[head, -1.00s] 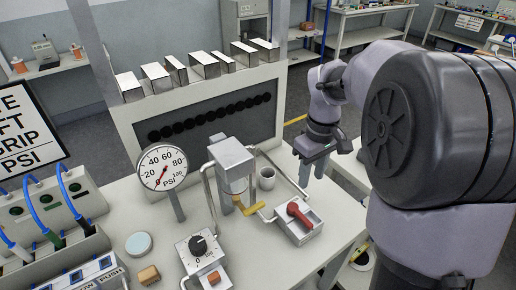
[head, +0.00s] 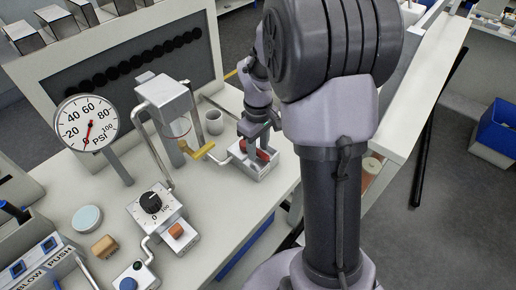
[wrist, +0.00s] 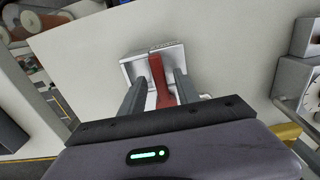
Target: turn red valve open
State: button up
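The red valve handle (wrist: 158,82) sits on a light grey block (wrist: 137,66) and points between my fingers in the wrist view. In the head view the red handle (head: 262,154) shows partly behind my gripper, on its white box (head: 258,172) at the right of the bench. My gripper (wrist: 155,85) is open, with one finger on each side of the handle. A gap shows on both sides, so I see no clear contact. The finger tips' depth against the handle is hard to tell.
A yellow lever (head: 199,151) and a white cup (head: 213,122) stand close left of the valve. The pressure gauge (head: 86,122) and a black dial box (head: 153,205) are further left. The bench's right edge runs close by my arm.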

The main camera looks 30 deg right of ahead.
grip_shut()
dwell(1.4)
